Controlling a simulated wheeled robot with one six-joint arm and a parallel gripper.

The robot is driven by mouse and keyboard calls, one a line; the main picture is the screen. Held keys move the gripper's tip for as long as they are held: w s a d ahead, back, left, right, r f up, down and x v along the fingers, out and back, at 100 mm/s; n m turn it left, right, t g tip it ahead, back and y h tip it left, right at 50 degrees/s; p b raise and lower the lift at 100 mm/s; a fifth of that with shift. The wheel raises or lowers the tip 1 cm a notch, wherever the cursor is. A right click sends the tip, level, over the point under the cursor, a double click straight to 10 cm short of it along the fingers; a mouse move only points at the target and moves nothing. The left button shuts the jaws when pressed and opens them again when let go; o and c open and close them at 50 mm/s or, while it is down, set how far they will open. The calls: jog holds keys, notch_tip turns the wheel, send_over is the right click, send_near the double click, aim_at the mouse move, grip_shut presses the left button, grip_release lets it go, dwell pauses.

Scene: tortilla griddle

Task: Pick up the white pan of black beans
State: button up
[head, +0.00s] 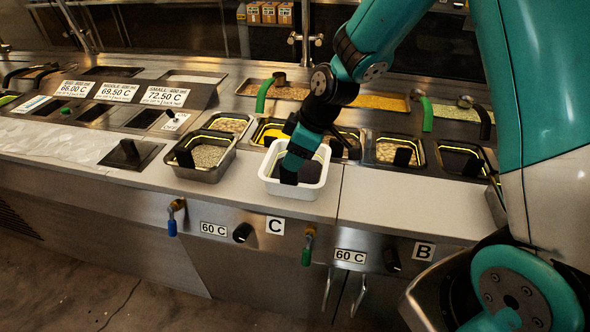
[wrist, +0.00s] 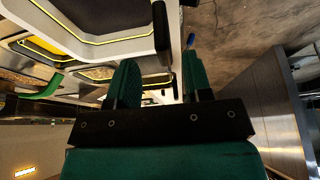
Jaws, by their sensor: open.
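The white pan (head: 290,190) stands on the front ledge of the counter in the head view. Its dark filling, the black beans (head: 313,173), shows at the right inside it. My gripper (head: 290,172) reaches down over the pan's left part and hides some of its inside. In the wrist view my gripper (wrist: 162,70) is open, with its two green fingers apart.
A metal pan of pale grains (head: 205,157) stands close to the left of the white pan. Wells with food (head: 399,152) line the counter behind. Green ladle handles (head: 427,113) stick up further back. The ledge (head: 400,205) to the right is clear.

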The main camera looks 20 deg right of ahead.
aim_at(286, 183)
jog(key=shift+s+p+x, duration=0.2)
jog(key=shift+p+x, duration=0.85)
jog(key=shift+x, duration=1.8)
jog(key=shift+a, duration=0.15)
grip_shut()
